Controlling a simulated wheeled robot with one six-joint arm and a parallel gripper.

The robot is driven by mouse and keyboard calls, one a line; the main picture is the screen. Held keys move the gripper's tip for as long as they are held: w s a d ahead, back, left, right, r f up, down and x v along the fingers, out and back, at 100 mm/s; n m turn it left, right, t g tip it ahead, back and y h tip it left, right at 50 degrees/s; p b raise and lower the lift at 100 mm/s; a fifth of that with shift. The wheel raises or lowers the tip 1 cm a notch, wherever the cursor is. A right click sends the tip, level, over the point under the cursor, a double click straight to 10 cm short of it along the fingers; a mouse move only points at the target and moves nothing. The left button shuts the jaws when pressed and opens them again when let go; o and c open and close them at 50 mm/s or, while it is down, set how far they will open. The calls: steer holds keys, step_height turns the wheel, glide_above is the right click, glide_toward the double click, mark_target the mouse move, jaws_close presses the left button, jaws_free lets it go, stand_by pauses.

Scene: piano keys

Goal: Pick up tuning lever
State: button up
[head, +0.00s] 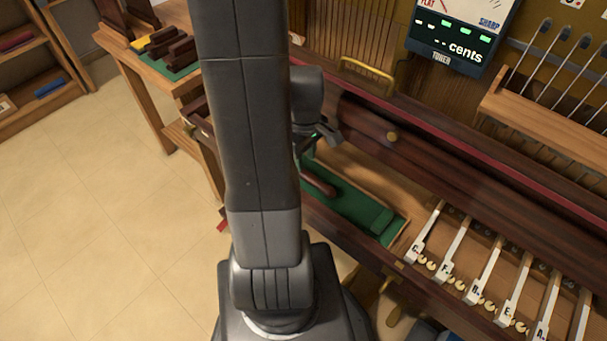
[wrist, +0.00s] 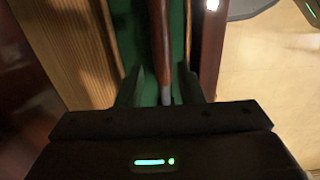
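The tuning lever (head: 318,183) has a reddish-brown handle and lies in a green-lined tray (head: 355,208) at the piano's near edge. In the wrist view the lever (wrist: 160,45) runs lengthwise up the middle, with a grey metal part at its lower end. My gripper (head: 322,137) is above the tray's far-left end, partly hidden behind my arm. In the wrist view my gripper (wrist: 162,88) is open, with one dark finger on each side of the lever. A gap shows between the lever and each finger. My arm hides part of the tray and lever in the head view.
Labelled piano keys (head: 475,270) stand right of the tray. A dark red-edged rail (head: 450,140) runs behind it. A tuner display (head: 455,40) and a wooden rack (head: 550,125) with rods are at the upper right. A wooden side table (head: 150,75) stands at the left; the floor there is clear.

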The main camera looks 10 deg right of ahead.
steer(key=shift+a+f+b, duration=0.2)
steer(key=shift+f+b, duration=0.35)
steer(key=shift+f, duration=2.05)
jaws_close()
